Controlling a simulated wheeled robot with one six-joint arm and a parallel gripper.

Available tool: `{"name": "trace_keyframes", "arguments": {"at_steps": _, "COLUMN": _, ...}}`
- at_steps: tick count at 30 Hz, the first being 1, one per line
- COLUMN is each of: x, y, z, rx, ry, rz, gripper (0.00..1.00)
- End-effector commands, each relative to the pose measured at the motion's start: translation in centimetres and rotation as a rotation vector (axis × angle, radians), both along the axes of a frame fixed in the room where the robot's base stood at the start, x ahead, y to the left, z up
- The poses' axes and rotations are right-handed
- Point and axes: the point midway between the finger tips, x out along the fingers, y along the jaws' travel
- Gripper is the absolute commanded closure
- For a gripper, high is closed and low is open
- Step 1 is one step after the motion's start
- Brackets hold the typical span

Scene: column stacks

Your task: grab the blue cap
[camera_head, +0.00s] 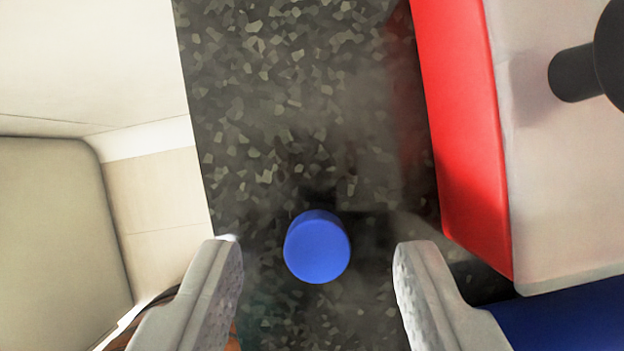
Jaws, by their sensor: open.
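The blue cap (317,247) is a small round blue disc-like piece in the lower middle of the view, over a dark speckled surface (290,100). My gripper (319,255) is open, with one pale grey finger to the left of the cap and one to the right. The cap lies between the fingertips in the picture, with a gap on both sides, and neither finger touches it. What is under the cap is hidden.
A red and white block (465,140) with a dark knob (575,73) stands at the right. A blue surface (565,322) is at the lower right. Pale panels (60,220) lie to the left. The speckled surface above the cap is clear.

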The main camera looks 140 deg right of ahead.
Motion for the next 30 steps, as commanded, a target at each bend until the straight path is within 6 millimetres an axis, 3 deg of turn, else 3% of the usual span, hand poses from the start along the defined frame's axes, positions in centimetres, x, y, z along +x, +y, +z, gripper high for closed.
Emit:
{"name": "trace_keyframes", "arguments": {"at_steps": 9, "x": 0.25, "y": 0.26, "z": -0.89, "rx": 0.001, "ry": -0.001, "rz": 0.0, "gripper": 0.55}}
{"name": "trace_keyframes", "arguments": {"at_steps": 16, "x": 0.26, "y": 0.25, "z": -0.88, "rx": 0.0, "ry": 0.0, "rz": 0.0, "gripper": 1.0}}
{"name": "trace_keyframes", "arguments": {"at_steps": 30, "x": 0.29, "y": 0.25, "z": -0.39, "rx": 0.0, "ry": -0.002, "rz": 0.001, "gripper": 1.0}}
